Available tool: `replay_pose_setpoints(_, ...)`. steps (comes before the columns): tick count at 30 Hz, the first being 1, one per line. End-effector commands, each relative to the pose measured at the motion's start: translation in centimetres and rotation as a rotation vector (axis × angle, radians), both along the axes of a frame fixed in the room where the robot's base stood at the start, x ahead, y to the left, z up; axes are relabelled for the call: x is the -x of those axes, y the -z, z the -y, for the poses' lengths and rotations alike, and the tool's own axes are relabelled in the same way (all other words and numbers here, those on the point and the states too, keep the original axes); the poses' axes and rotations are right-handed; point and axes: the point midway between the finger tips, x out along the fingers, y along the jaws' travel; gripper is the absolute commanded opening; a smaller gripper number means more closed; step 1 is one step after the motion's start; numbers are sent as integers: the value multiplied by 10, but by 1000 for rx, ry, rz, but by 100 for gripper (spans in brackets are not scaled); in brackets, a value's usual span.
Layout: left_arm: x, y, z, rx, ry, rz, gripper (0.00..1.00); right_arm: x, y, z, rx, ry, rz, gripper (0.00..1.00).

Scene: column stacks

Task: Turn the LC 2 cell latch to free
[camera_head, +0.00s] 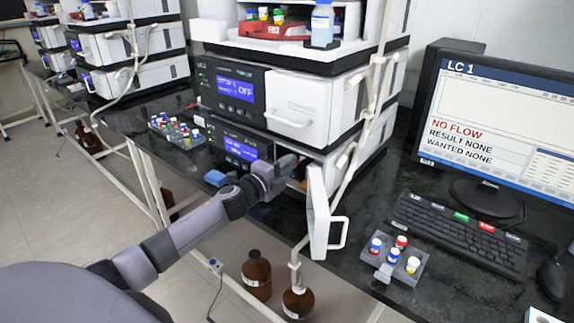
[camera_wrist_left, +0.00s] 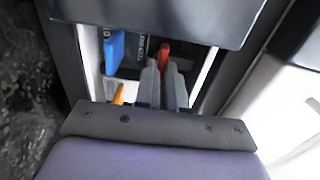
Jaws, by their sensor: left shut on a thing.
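In the wrist view a red lever (camera_wrist_left: 164,55) stands inside an open bay of an instrument, with its tip showing at the ends of my fingers. My left gripper (camera_wrist_left: 161,75) is shut on this red lever, its two grey fingers close together around it. The fingers hide the lever's lower part, so its turn position cannot be told. In the head view my left gripper (camera_head: 287,165) reaches into the bottom unit of the middle stack. I cannot read a label that names the lever as the LC 2 cell latch. My right gripper is not in view.
A blue tab (camera_wrist_left: 115,48) and an orange piece (camera_wrist_left: 119,93) sit left of the fingers. A white door (camera_head: 320,215) hangs open right of the gripper. A vial rack (camera_head: 175,131) is left; another tray (camera_head: 393,262) lies by the keyboard (camera_head: 455,235). The monitor (camera_head: 505,110) reads LC 1.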

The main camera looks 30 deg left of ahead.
Motion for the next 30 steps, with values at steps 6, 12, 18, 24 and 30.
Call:
replay_pose_setpoints(6,0,1,0,-4,0,-2,35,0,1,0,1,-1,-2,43)
replay_pose_setpoints(12,0,0,0,-2,0,-1,35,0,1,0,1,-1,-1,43)
replay_pose_setpoints(18,10,1,-1,-2,0,-3,35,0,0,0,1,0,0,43)
replay_pose_setpoints(24,35,2,-3,-2,1,-3,35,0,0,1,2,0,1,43)
replay_pose_setpoints(30,57,2,-5,-2,0,-3,35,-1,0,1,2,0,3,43)
